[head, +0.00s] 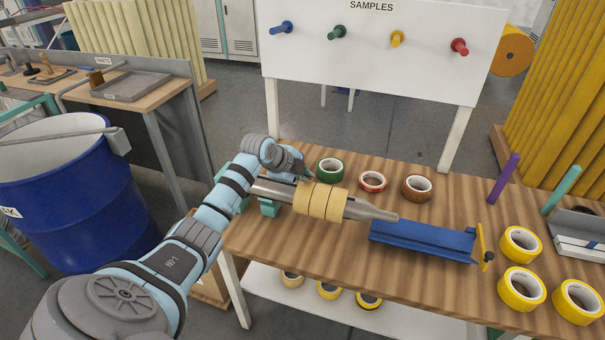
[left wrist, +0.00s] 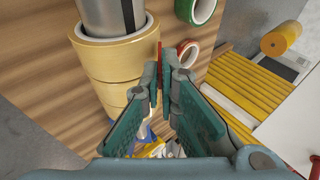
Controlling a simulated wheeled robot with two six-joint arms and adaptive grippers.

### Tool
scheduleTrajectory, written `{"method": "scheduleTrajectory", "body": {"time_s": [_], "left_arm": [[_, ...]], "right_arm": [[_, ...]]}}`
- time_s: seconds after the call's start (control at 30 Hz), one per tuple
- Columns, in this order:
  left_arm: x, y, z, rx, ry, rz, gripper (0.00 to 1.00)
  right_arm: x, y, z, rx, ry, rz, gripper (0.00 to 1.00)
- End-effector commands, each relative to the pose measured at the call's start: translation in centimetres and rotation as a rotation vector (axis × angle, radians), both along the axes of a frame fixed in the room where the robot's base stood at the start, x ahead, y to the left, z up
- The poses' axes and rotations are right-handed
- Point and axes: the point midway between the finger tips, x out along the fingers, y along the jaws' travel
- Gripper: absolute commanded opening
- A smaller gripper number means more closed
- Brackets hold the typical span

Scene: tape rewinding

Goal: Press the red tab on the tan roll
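Tan rolls of tape (head: 320,201) sit side by side around a horizontal grey metal spindle on the wooden table. In the left wrist view the nearest tan roll (left wrist: 108,55) fills the upper left. A thin red tab (left wrist: 159,58) shows at that roll's right side, partly hidden by the fingertips; I cannot tell whether they touch it. The tab is not visible in the head view. My left gripper (left wrist: 161,84) has its fingertips close together with nothing clearly held, beside the roll. In the head view the left gripper (head: 303,174) is just behind the rolls. My right gripper is not in view.
Green (head: 330,169), red (head: 372,181) and brown (head: 417,187) rolls lie behind the spindle. A blue trough (head: 422,241) lies to its right. Yellow rolls (head: 521,287) and upright purple (head: 503,178) and teal (head: 561,190) pegs stand at the right. A white samples board (head: 380,60) stands behind.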

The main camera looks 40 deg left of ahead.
Motion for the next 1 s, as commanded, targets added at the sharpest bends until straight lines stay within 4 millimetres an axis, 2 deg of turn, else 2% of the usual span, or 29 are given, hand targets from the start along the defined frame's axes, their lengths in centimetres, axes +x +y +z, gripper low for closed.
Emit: {"method": "scheduleTrajectory", "body": {"time_s": [1.0], "left_arm": [[-0.25, -0.11, -0.65, 0.000, 0.002, 0.000, 0.00]], "right_arm": [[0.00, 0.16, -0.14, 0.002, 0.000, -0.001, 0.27]]}}
